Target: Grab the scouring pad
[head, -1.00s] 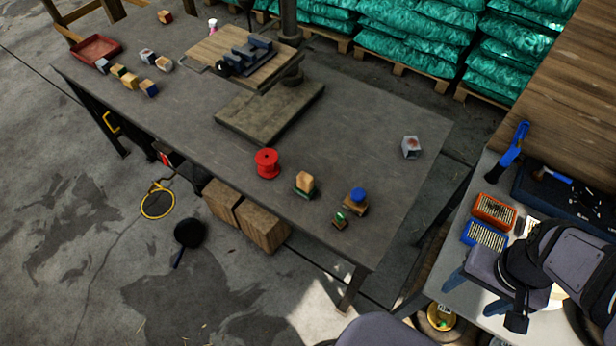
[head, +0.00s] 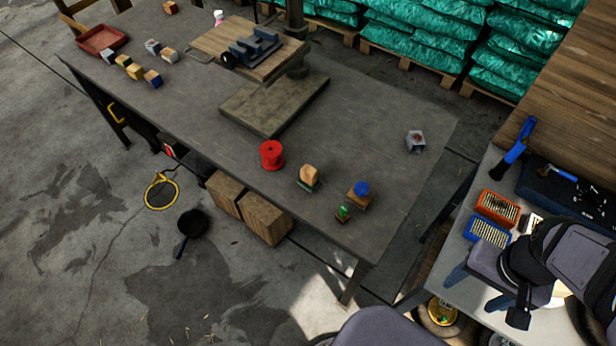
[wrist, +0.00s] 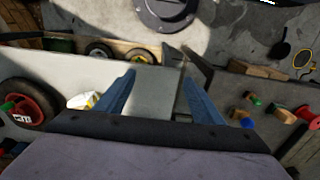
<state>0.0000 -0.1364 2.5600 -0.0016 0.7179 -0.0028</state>
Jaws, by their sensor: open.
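A tan block with a green bottom layer, which looks like the scouring pad (head: 309,175), sits on the grey workbench (head: 330,130) near its front edge, just right of a red spool (head: 271,155). In the wrist view the likely pad (wrist: 285,116) is small at the right, near the spool (wrist: 311,112). My gripper (head: 485,298) is at the lower right of the head view, over the side table and well away from the pad. In the wrist view its two blue fingers (wrist: 160,98) are apart with nothing held between them.
Right of the pad stand a wooden block with a blue top (head: 360,193) and a small block with a green top (head: 342,212). A grey-white cube (head: 415,141) is farther right. Drill-bit boxes (head: 497,208) and a blue-handled tool (head: 518,145) lie on the side table. The bench's middle right is clear.

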